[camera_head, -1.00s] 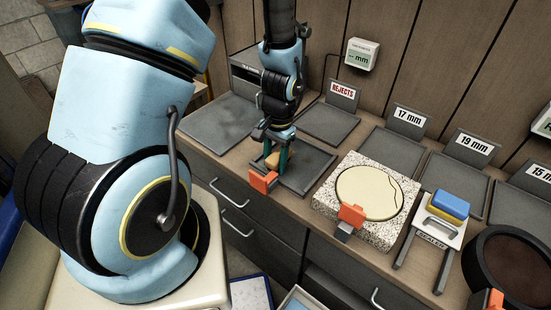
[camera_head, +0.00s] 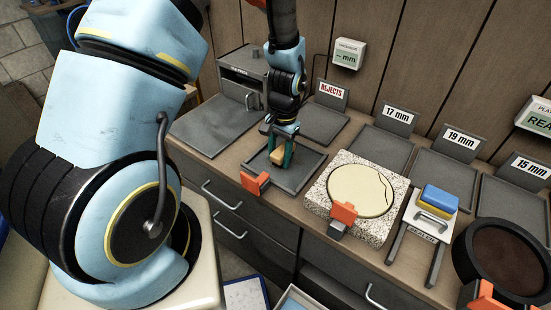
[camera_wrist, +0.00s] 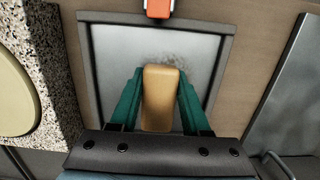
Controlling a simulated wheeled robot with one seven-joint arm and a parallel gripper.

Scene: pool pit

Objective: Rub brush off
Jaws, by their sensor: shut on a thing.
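My gripper (camera_head: 278,153) is shut on a tan block, which looks like the brush (camera_wrist: 160,98). In the wrist view the green fingers press on its two sides. It is over a shallow grey tray (camera_head: 306,168) with a dark rim, on the worktop left of the stone slab. A dark smudge shows on the tray floor beyond the brush in the wrist view. The brush's underside is hidden, so I cannot tell whether it touches the tray.
An orange clamp (camera_head: 255,183) sits at the tray's front edge. A speckled slab (camera_head: 375,232) with a cream disc and another orange clamp stands to the right. Beyond are a blue-and-yellow block (camera_head: 440,199) on a stand and a dark round pan (camera_head: 505,258). Labelled trays line the back.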

